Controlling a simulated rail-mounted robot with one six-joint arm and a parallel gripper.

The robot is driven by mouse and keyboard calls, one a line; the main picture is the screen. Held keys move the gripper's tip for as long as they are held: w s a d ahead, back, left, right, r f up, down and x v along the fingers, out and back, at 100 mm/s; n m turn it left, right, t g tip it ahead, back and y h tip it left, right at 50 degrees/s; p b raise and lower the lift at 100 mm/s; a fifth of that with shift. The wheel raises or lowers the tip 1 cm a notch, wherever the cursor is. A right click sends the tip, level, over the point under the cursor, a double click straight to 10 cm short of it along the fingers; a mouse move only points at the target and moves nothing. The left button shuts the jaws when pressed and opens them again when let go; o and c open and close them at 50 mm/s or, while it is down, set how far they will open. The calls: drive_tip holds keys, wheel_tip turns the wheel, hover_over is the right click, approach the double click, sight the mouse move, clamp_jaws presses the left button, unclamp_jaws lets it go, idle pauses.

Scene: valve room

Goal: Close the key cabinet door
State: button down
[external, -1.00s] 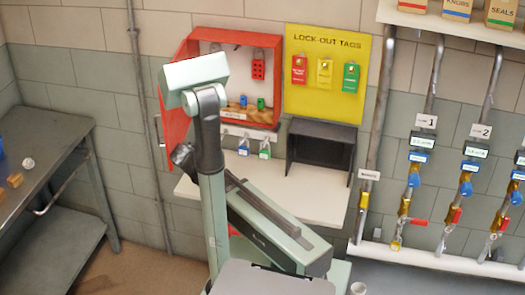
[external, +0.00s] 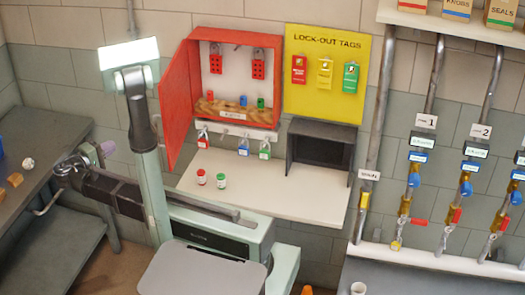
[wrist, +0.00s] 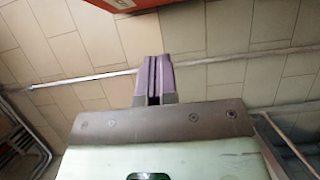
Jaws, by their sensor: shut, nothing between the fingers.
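The red key cabinet (external: 236,39) hangs on the wall, its front open to view. Its red door (external: 180,105) stands swung out on the left side. My gripper (external: 108,147) is left of the door and apart from it in the external view, with purple fingertips. In the wrist view my gripper (wrist: 153,75) is shut and empty, pointing toward the tiled wall. A red edge (wrist: 118,4), probably the door, shows at the top of that view, beyond the fingertips and not touching them.
Padlocks (external: 244,147) hang below the cabinet over a white shelf (external: 270,195) with two small cans (external: 221,181). A yellow tag board (external: 325,75) is on the right. A grey bench (external: 60,165) stands left. A wall pipe (wrist: 215,60) runs behind my gripper.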

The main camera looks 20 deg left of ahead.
drive_tip(key=w+d, duration=0.8)
drive_tip(key=w, duration=0.3)
